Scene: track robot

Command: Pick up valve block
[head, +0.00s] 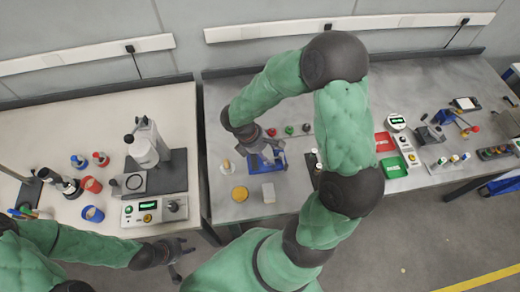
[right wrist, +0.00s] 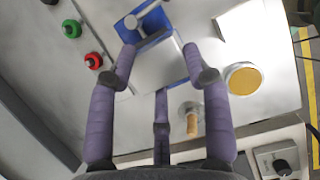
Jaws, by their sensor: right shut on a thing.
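My right gripper (head: 262,148) is over the left part of the grey bench, at a blue fixture (head: 278,160).
A pale grey block (head: 268,193) and a yellow disc (head: 240,194) lie in front of the fixture. Red and green knobs (head: 289,130) stand behind it. A green tray (head: 392,167) and a red tray (head: 384,142) are farther right. A microscope-like device (head: 147,145) stands on the white table.

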